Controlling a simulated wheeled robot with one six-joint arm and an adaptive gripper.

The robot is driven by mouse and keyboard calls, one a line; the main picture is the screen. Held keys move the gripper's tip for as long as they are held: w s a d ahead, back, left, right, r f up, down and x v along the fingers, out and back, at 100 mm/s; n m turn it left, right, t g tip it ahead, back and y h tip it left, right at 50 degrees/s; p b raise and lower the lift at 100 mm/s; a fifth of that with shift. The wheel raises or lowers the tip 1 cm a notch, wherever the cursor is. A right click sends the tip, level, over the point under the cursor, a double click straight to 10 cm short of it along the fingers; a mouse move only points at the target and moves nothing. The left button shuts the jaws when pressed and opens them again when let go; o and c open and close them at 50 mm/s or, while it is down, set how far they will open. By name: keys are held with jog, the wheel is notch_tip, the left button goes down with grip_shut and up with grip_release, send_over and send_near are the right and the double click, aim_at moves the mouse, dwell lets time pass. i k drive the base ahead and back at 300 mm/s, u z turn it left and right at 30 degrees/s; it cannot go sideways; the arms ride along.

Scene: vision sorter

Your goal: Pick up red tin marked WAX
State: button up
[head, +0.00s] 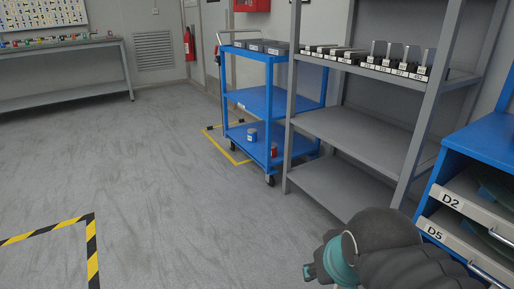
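A small red tin (273,151) with a pale label stands on the bottom shelf of a blue cart (247,131), near the shelf's front right corner. The label is too small to read. A small blue tin (252,136) with a pale label stands behind it to the left on the same shelf. Part of my dark grey arm with a teal ring shows at the lower right, well apart from the tins. I cannot make out my gripper's fingers in this view.
A grey shelf rack (352,132) stands right of the cart, with black items on its upper shelf. A blue drawer cabinet (487,139) is at the right. A workbench (62,48) stands at the far left. The floor (150,170) before the cart is clear.

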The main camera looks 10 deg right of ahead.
aim_at(274, 146)
jog(key=u, duration=0.35)
jog(key=i, duration=3.35)
jog(key=z, duration=0.25)
